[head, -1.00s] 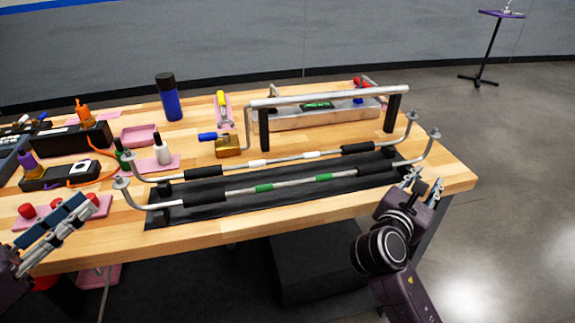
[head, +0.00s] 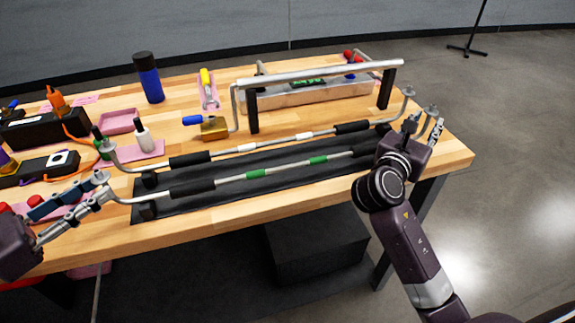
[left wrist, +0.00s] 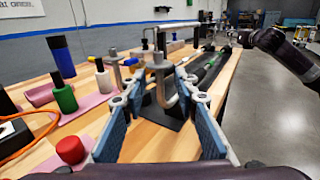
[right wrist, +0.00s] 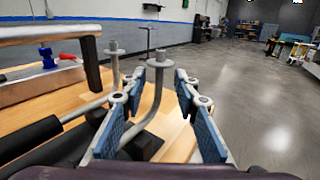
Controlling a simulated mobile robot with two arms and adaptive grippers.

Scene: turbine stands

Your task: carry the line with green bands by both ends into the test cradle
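The line with green bands (head: 287,168) is a silver tube with black sleeves and upturned ends, lying in front on a black mat (head: 215,203). My left gripper (head: 102,187) is at its left end; in the left wrist view the open blue-padded fingers (left wrist: 158,98) stand either side of the upturned end (left wrist: 160,78). My right gripper (head: 423,127) is at its right end; in the right wrist view the open fingers (right wrist: 160,96) flank that bent end (right wrist: 155,98).
A similar line with white bands (head: 275,143) lies just behind. A silver bar on black posts (head: 320,72) rises at the back. A blue bottle (head: 149,82), a brass block (head: 214,128) and pink trays (head: 117,122) stand to the left. The table's right front is clear.

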